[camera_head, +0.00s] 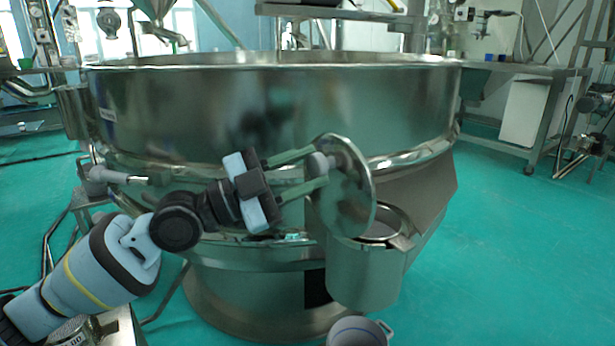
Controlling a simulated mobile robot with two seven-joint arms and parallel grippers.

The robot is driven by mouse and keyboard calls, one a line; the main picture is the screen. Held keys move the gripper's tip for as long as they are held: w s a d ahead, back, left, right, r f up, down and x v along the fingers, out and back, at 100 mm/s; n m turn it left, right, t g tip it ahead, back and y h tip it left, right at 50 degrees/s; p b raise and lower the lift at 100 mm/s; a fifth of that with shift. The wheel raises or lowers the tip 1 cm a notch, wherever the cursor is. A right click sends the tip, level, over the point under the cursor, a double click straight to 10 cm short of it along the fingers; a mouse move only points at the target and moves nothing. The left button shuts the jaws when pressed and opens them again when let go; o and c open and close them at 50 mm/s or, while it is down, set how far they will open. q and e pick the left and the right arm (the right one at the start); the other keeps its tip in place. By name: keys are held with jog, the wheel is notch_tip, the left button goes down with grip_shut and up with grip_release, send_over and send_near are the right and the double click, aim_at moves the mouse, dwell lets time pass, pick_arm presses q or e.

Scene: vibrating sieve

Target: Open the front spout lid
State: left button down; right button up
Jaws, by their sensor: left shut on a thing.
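The front spout lid (352,190) is a round shiny metal disc. It stands steeply tilted at the left side of the spout (362,270), and part of the spout's round opening shows to its right. My left gripper (319,169) comes in from the left with its two green fingers shut on the grey lid knob (317,163) on the lid's left face. The lid's hinge cannot be made out. My right gripper is not in view.
The large steel sieve drum (270,110) fills the middle, just behind my left gripper. A clamp handle (120,177) sticks out at its left. Green floor (510,250) lies clear on the right. A metal bench (520,70) stands at the back right.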

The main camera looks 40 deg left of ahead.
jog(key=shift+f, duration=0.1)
pick_arm(q)
jog(key=c, duration=0.9)
grip_release()
jog(key=shift+c, duration=0.2)
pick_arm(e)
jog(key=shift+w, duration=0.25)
pick_arm(q)
jog(key=shift+f+b+v, duration=0.2)
jog(key=shift+b+v, duration=0.5)
jog(key=shift+v, duration=0.5)
jog(key=shift+s+a+f+b, duration=0.15)
jog(key=shift+s+a+b, duration=0.1)
jog(key=shift+a+b, duration=0.25)
jog(key=shift+s+a+f+b, duration=0.1)
jog(key=shift+s+a+b, duration=0.25)
jog(key=shift+b, duration=0.55)
jog(key=b+v, duration=0.1)
jog(key=b, duration=0.2)
jog(key=b+v, duration=0.2)
jog(key=b, duration=0.1)
jog(key=shift+s+d, duration=0.15)
jog(key=shift+s, duration=0.2)
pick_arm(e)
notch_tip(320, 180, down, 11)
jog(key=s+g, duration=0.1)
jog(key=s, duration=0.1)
